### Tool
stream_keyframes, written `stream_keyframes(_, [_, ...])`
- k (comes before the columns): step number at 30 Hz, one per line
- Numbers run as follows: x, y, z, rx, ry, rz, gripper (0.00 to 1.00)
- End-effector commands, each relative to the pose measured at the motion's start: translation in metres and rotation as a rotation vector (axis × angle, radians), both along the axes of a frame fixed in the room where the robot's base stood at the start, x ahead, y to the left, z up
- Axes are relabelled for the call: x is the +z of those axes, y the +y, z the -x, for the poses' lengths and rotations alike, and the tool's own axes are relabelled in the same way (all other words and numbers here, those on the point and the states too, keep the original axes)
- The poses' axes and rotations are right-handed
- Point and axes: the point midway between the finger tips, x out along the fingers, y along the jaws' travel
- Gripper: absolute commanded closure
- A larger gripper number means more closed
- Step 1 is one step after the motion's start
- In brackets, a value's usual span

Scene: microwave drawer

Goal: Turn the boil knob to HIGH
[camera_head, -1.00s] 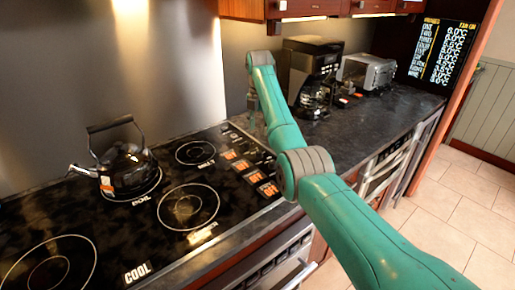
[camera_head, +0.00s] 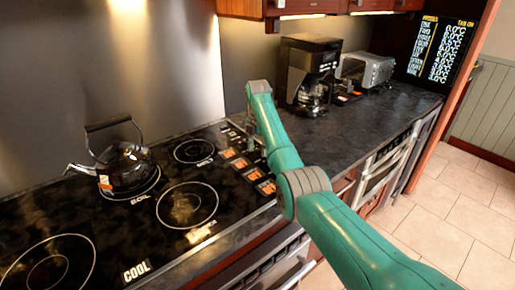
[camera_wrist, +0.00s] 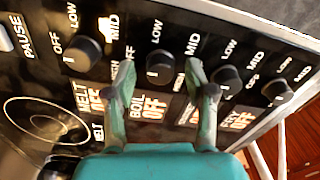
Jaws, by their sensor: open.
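In the wrist view, the boil knob (camera_wrist: 160,67) is a dark round knob with a pale pointer mark, on the black panel above a display (camera_wrist: 150,107) reading BOIL OFF. LOW and MID are printed around it; its HIGH mark is not clearly readable. My gripper (camera_wrist: 160,73) is open, with its two green fingers on either side of the knob in the picture. I cannot tell whether the fingertips touch it. In the head view my arm hides much of the knob panel.
Other knobs flank it: one on the left (camera_wrist: 82,53) and one close on the right (camera_wrist: 226,78). A black kettle (camera_head: 125,166) stands on the rear burner marked BOIL. A coffee maker (camera_head: 310,75) and a toaster (camera_head: 367,70) stand farther back on the counter.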

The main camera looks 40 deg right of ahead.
Motion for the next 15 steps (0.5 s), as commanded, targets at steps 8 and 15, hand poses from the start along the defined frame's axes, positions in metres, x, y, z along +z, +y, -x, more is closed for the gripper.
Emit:
stream_keyframes(8, [0.0001, 0.0, 0.0, 0.0, 0.0, 0.0, 1.0])
stream_keyframes(15, [0.0001, 0.0, 0.0, -0.009, 0.0, 0.0, 1.0])
